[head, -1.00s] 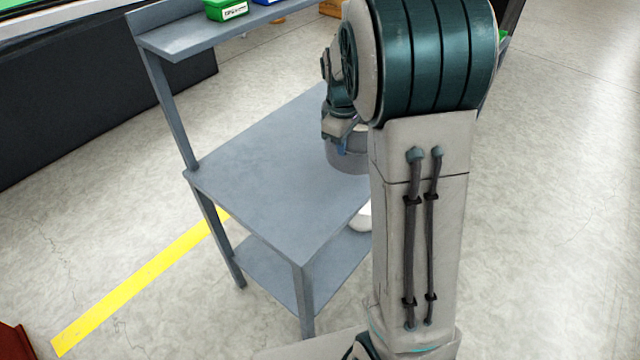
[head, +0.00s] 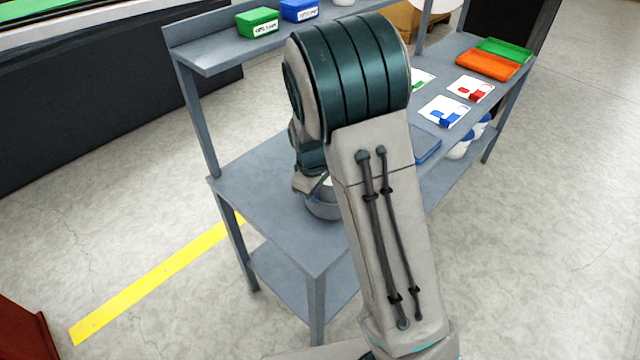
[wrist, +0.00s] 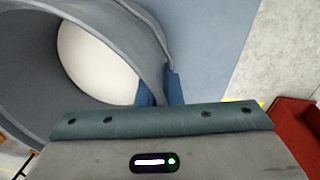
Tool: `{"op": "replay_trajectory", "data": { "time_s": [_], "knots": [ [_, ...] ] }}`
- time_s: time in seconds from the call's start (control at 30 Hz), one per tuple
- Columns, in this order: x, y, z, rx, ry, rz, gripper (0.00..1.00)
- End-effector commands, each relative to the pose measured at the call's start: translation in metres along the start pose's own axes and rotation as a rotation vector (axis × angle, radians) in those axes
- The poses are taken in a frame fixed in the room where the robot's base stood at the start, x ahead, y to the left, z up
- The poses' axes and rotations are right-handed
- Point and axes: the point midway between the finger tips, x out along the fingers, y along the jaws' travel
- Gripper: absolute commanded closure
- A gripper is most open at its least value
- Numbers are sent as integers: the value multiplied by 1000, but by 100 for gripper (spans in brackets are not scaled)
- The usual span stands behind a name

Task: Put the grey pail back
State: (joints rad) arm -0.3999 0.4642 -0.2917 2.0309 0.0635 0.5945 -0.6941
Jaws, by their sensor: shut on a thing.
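The grey pail (head: 320,207) is over the near end of the grey bench top (head: 262,215), partly hidden behind my arm. In the wrist view the pail (wrist: 28,85) fills the upper left, with its open mouth facing the camera and a round white thing (wrist: 95,60) inside. My gripper (wrist: 160,90) is shut on the pail's wall, with a blue finger on each side of it. In the head view my gripper (head: 322,183) is mostly hidden behind my arm. I cannot tell whether the pail touches the bench top.
The upper shelf (head: 215,55) carries a green bin (head: 258,22) and a blue bin (head: 300,9). Farther along the bench are white cards with coloured pieces, a blue tray (head: 427,145), an orange tray (head: 487,64) and a green tray (head: 506,48). The bench's near left top is clear.

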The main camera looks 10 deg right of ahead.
Motion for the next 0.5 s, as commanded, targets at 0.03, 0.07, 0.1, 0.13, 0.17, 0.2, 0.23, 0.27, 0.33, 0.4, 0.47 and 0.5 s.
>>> {"op": "replay_trajectory", "data": {
  "time_s": [0.03, 0.07, 0.1, 0.13, 0.17, 0.2, 0.23, 0.27, 0.33, 0.4, 0.47, 0.5],
  "knots": [
    [5, 0, 0, -1, -1, 1, 100],
    [8, 0, 0, 0, 0, 1, 100],
    [12, -1, -1, 0, 1, 2, 100],
    [15, -1, -1, 0, 1, 1, 100],
    [17, -1, -1, 0, 1, 2, 100],
    [19, -1, -1, 0, 3, 3, 100],
    [20, -1, -1, 0, 4, 3, 100],
    [21, -1, -1, 0, 4, 3, 100],
    [22, -1, -1, 0, 4, 3, 100],
    [22, -1, -1, 0, 5, 3, 100],
    [22, -1, -1, 0, 5, 3, 100],
    [22, -1, -1, 0, 4, 3, 100]
  ]
}}
